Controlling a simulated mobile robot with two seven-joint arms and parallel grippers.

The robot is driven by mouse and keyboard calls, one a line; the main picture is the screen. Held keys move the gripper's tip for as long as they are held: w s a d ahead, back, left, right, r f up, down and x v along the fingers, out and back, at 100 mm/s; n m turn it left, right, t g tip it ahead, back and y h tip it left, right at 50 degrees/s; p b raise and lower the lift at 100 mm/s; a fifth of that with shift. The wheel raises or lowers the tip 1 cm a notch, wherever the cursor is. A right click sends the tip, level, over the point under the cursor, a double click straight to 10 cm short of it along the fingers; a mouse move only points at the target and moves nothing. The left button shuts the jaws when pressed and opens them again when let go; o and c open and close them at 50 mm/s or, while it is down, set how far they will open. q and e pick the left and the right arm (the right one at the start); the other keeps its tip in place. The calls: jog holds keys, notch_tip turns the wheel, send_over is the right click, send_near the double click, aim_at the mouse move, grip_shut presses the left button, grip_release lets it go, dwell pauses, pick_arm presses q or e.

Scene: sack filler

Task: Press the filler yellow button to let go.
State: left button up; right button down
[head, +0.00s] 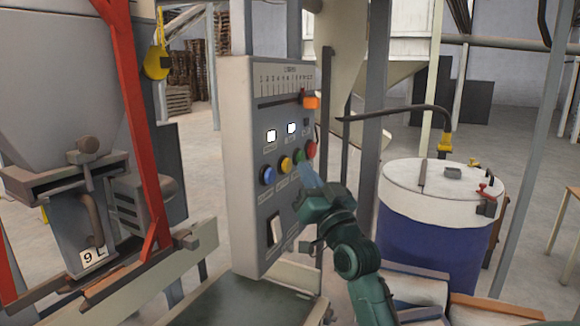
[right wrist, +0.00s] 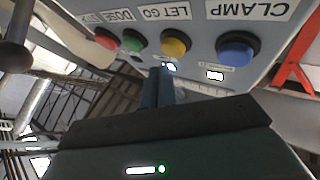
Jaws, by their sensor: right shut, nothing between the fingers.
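The filler's control panel (head: 243,150) stands upright in the middle of the head view. Its yellow button (head: 285,164) sits between a blue button (head: 267,175) and a green button (head: 299,156). In the right wrist view the yellow button (right wrist: 174,43) is beside an upside-down "LET GO" label. My right gripper (head: 306,172) is shut and empty, in front of the panel, its tips just right of the yellow button in the head view. In the right wrist view the fingertips (right wrist: 160,72) show below the yellow and green buttons, apart from the yellow one. My left gripper is not in view.
A red button (head: 311,149) is at the row's right end. A rocker switch (head: 274,229) is lower on the panel. A blue drum with a white lid (head: 430,178) stands right of my arm. The hopper and red frame (head: 143,130) are at left.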

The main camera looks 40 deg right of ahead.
dwell(0.3)
jog(key=shift+w+a, duration=0.2)
jog(key=shift+w, duration=0.2)
jog(key=shift+w+a+p, duration=0.25)
jog(key=shift+w+p, duration=0.1)
jog(key=shift+w, duration=0.1)
dwell(0.7)
jog(key=shift+s, duration=0.1)
jog(key=shift+s+d, duration=0.45)
jog(key=shift+s, duration=0.3)
jog(key=s+d, duration=0.2)
jog(key=s, duration=0.3)
jog(key=shift+s+d, duration=0.15)
jog(key=shift+d, duration=0.25)
dwell(0.6)
